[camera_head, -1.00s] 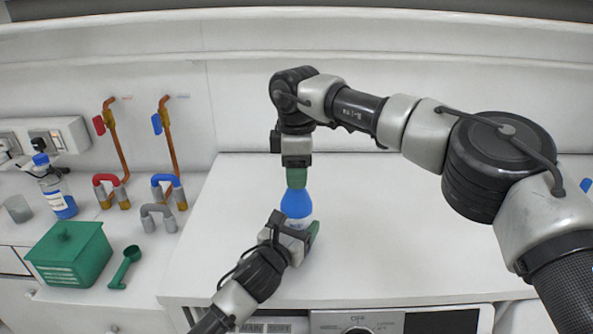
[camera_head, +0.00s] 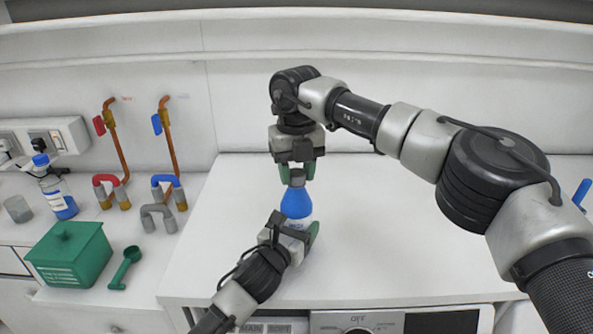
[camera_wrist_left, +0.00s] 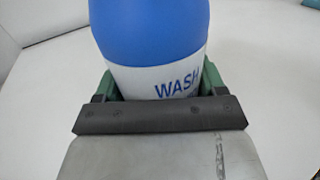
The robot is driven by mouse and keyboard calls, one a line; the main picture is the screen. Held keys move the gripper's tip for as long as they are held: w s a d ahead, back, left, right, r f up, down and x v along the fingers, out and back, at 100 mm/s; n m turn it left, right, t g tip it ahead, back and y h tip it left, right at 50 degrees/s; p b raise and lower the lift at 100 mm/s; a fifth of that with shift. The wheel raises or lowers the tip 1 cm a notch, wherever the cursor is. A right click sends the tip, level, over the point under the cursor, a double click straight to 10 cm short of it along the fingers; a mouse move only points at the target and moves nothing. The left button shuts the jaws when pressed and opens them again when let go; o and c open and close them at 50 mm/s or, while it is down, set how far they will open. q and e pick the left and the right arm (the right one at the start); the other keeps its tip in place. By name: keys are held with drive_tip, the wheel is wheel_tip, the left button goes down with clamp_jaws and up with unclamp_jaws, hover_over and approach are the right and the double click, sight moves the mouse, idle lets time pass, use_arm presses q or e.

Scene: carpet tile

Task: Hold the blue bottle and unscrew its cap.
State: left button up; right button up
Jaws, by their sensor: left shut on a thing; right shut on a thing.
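The blue bottle (camera_head: 296,204) stands upright on the white worktop, with a white band. In the left wrist view the bottle (camera_wrist_left: 150,30) shows the lettering "WASH" on that band. My left gripper (camera_head: 302,236) is shut around the lower part of the bottle; its green fingers flank the bottle in the left wrist view. My right gripper (camera_head: 298,172) points straight down above the bottle, its green fingers on either side of the dark cap (camera_head: 297,178), shut on it. The cap sits at the bottle's top; whether its thread is loose cannot be seen.
At the left are a green box (camera_head: 70,255), a green scoop (camera_head: 126,267), another blue-capped bottle (camera_head: 56,190), a grey cup (camera_head: 18,208) and copper pipes with red and blue taps. The worktop (camera_head: 400,230) right of the bottle is clear.

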drive_tip(key=n, duration=0.9)
drive_tip(key=shift+n, duration=0.3)
drive_tip(key=n, duration=0.3)
drive_tip(key=shift+n, duration=0.4)
drive_tip(key=n, duration=0.7)
drive_tip(key=shift+n, duration=0.3)
drive_tip(key=n, duration=0.3)
drive_tip(key=shift+r+n, duration=0.1)
drive_tip(key=shift+n, duration=0.3)
drive_tip(key=n, duration=0.3)
drive_tip(key=shift+n, duration=0.4)
drive_tip(key=n, duration=0.4)
drive_tip(key=shift+w, duration=0.1)
